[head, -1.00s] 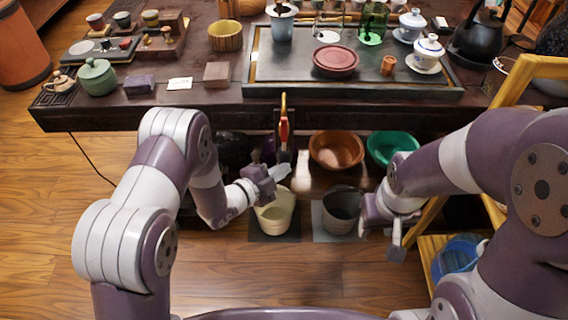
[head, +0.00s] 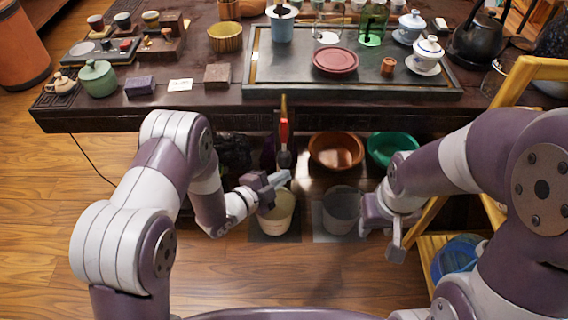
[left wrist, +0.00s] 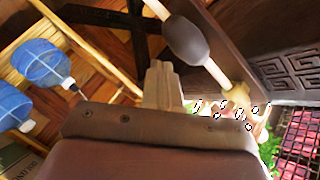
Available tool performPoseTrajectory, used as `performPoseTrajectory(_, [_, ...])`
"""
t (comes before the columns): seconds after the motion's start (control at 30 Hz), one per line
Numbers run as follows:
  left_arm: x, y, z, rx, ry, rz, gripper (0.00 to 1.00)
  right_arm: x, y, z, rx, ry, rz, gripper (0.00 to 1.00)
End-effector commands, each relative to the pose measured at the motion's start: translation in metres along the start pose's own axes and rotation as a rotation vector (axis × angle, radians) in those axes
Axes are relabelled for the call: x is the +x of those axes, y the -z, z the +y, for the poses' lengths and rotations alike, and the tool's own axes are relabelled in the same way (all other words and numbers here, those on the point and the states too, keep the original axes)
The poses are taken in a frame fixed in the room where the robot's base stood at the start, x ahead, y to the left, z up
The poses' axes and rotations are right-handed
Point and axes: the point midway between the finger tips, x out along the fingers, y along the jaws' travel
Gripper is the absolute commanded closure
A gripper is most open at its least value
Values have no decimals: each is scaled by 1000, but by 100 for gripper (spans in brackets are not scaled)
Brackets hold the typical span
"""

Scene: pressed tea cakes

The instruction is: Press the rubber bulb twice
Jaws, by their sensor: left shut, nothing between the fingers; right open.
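The rubber bulb (left wrist: 186,40) is dark grey and rounded, on a pale tube that runs diagonally across the left wrist view. My left gripper (left wrist: 162,68) is shut and empty, with its fingertips just below and left of the bulb in that picture. I cannot tell whether they touch it. In the head view, my left gripper (head: 284,178) is below the table's front edge, above the cream bucket (head: 276,214). I cannot make out the bulb surely there. My right gripper (head: 385,232) is open and empty, right of the grey bucket (head: 341,210).
The tea table (head: 200,117) overhangs behind my grippers. A red-handled thing (head: 284,130) stands at its front edge. A brown bowl (head: 336,150) and a green bowl (head: 392,148) sit beneath. A yellow wooden frame (head: 510,95) stands at the right. The floor at the front left is clear.

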Motion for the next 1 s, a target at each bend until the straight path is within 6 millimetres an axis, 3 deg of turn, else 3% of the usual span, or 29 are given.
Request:
performPoseTrajectory(0.27, [-1,1,1,0,0,0,100,0,0,0,0,0,0,57])
performPoseTrajectory(0.7, [-30,22,21,0,-1,1,100,-9,1,0,0,0,0,57])
performPoseTrajectory(1.0, [-35,26,26,0,0,0,100,-9,1,0,0,0,0,57])
